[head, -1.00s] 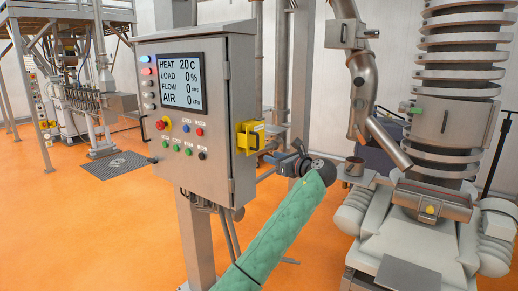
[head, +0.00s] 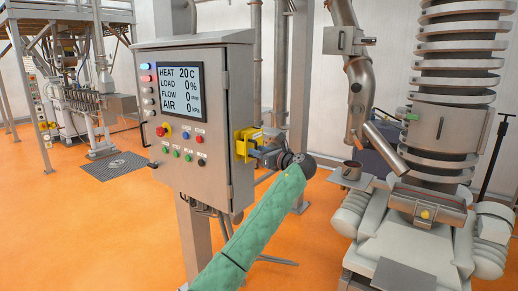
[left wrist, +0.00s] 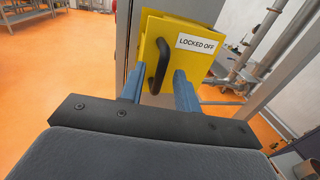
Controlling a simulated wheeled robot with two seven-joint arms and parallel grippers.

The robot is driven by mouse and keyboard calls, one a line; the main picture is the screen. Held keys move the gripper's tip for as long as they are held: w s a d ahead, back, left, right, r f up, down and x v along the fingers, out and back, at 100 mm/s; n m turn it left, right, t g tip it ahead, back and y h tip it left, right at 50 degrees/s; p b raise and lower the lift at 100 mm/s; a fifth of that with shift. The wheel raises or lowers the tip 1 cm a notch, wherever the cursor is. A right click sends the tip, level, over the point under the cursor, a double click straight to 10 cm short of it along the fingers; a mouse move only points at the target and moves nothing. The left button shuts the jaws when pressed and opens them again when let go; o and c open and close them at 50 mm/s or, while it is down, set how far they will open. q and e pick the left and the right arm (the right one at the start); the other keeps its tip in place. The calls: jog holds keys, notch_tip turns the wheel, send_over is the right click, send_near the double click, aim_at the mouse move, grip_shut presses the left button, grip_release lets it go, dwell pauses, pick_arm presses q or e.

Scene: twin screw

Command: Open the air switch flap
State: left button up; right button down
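The yellow air switch flap (head: 243,144) is on the right side of the grey control cabinet. In the left wrist view the flap (left wrist: 193,68) fills the upper middle, with a "LOCKED OFF" label and a black handle (left wrist: 161,62); it looks shut. My left gripper (head: 259,154) comes in from the right, close in front of the flap. In the left wrist view its blue fingers (left wrist: 158,83) are apart, with the lower part of the handle showing between them. I cannot tell whether they touch it. My right gripper is not in view.
The cabinet (head: 221,196) has a screen and several buttons on its front and stands on a post. To the right is a machine with a steel column (head: 448,130) and a pipe (head: 359,85). Orange floor (head: 100,230) is open at the left.

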pick_arm(q)
jog(key=shift+w+a, duration=0.1)
grip_shut()
dwell(0.4)
